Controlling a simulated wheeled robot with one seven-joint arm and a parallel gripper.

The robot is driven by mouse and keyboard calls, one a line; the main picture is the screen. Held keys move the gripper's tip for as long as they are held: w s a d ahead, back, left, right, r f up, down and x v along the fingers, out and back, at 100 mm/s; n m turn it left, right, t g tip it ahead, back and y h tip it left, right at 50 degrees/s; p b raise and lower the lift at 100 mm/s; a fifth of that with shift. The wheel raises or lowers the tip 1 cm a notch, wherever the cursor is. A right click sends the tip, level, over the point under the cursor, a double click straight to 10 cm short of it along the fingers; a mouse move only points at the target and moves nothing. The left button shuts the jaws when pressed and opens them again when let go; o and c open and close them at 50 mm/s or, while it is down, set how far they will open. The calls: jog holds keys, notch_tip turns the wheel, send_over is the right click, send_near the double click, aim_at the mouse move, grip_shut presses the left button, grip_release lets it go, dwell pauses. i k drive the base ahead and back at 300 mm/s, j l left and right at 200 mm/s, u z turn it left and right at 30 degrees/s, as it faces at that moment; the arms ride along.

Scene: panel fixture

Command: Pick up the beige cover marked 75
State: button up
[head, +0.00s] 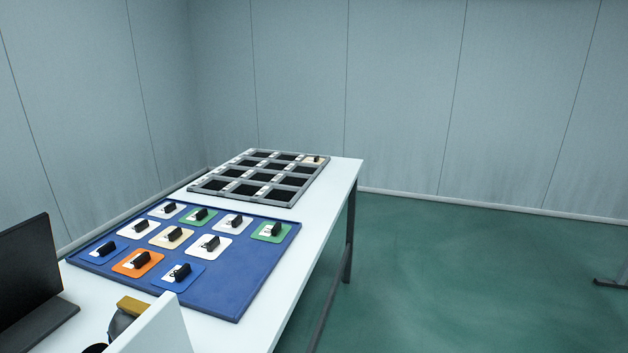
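A beige cover (171,243) with a black handle and a small white label lies on the blue mat (222,294), in the middle of several other covers. Its number is too small to read. A second pale beige cover (309,161) with a dark handle sits in the far right opening of the grey panel frame (197,189). Its marking cannot be read either. My gripper is not recognisable in this view.
White, green, blue and orange covers (128,265) surround the beige one closely. The mat's right front part is bare. The white table (329,203) has its right edge beyond the mat. A black upright object (28,262) and a white panel (158,330) stand in front.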

aim_at(316, 160)
jog(key=i+l+z, duration=0.1)
jog(key=i+z, duration=0.35)
jog(key=i, duration=1.4)
jog(key=i+l+u, duration=0.1)
jog(key=i+u, duration=0.3)
jog(key=i+l+u, duration=0.25)
jog(key=i+u, duration=0.15)
jog(key=i+l+u, duration=1.1)
jog(key=l+u, duration=0.15)
jog(key=l, duration=0.3)
